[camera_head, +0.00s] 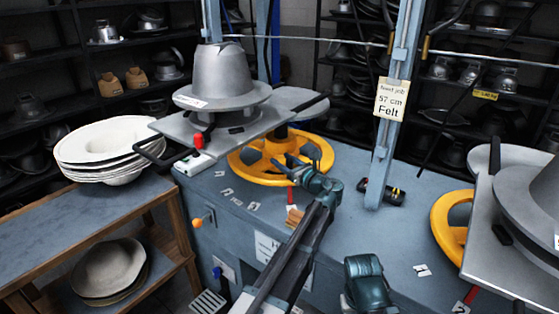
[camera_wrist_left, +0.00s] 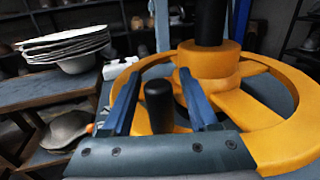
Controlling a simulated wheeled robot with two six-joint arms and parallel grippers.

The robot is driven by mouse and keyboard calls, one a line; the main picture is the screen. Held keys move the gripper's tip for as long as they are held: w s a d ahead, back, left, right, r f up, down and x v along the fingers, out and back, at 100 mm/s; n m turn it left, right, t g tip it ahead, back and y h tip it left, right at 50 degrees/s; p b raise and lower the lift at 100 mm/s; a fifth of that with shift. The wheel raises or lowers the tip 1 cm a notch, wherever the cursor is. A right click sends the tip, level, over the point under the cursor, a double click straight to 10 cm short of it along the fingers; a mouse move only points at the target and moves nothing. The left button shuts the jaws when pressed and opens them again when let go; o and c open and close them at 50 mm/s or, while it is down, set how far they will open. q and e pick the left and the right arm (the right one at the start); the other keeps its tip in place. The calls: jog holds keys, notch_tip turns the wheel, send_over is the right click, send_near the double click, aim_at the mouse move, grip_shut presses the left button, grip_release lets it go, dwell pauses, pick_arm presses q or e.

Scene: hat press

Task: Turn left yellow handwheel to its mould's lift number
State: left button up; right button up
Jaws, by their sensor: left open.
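The left yellow handwheel (camera_head: 252,168) lies flat on the blue-grey press table, under the left mould plate. It also shows in the wrist view (camera_wrist_left: 275,140), with a dark upright handle knob (camera_wrist_left: 160,108) near its rim. My left gripper (camera_head: 292,164) is at the wheel's near right part. In the wrist view its two blue fingers (camera_wrist_left: 158,85) are open, one on each side of the knob; contact is not clear. The grey hat mould (camera_head: 222,75) stands on its plate (camera_head: 290,97) above the wheel, with a small unreadable label on its brim.
Number cards (camera_head: 253,206) lie around the wheel, and a red mark is near its front. A sign (camera_head: 390,99) reads 57 cm Felt. A second yellow handwheel (camera_head: 448,228) and mould are at the right. White hats (camera_head: 105,148) are stacked at left.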

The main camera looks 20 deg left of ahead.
pick_arm(q)
jog(key=shift+c, duration=0.2)
grip_shut()
dwell(1.1)
